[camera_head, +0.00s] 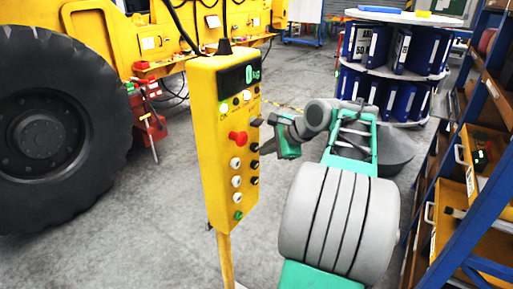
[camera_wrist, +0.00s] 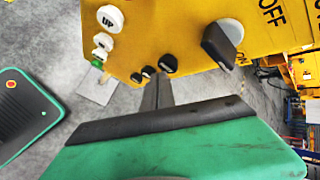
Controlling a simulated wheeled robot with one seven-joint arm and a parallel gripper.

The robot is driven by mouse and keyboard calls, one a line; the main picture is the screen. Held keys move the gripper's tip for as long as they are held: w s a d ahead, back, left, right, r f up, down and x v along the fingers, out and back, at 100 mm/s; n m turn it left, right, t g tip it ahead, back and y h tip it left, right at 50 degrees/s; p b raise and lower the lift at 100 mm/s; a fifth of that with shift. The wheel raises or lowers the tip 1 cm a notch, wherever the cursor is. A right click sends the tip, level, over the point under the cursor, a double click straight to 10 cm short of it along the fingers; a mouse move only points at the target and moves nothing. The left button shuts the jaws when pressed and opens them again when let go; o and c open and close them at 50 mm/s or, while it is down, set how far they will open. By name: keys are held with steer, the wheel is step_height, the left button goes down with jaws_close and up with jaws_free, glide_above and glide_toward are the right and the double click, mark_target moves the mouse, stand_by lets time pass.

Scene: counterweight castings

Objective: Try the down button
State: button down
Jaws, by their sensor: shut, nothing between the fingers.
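A yellow control box (camera_head: 222,150) stands upright on a post, with a lit display and a red mushroom button (camera_head: 238,138). Below that are white buttons (camera_head: 236,181), black buttons (camera_head: 255,180) and a green one (camera_head: 239,215).
A black knob (camera_wrist: 218,45) sticks out beside an OFF label. A yellow machine with a large tyre (camera_head: 60,125) stands left. A round rack of blue binders (camera_head: 390,75) is behind, and blue shelving (camera_head: 480,190) is at right. Grey floor lies between.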

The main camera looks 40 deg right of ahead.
steer(key=shift+w+a+p, duration=0.15)
steer(key=shift+w+p, duration=0.15)
steer(key=shift+w, duration=0.15)
stand_by(2.2)
stand_by(1.7)
steer(key=shift+s+d+p, duration=0.3)
steer(key=shift+s+p, duration=0.2)
steer(key=shift+s, duration=0.35)
steer(key=shift+s+d+p, duration=0.3)
steer(key=shift+s+p, duration=0.1)
steer(key=shift+s, duration=0.4)
steer(key=shift+s+d+p, duration=0.25)
steer(key=shift+s+p, duration=0.15)
steer(key=shift+s, duration=0.35)
steer(key=shift+s+d+p, duration=0.3)
steer(key=shift+s+p, duration=0.1)
steer(key=shift+s, duration=0.4)
stand_by(0.5)
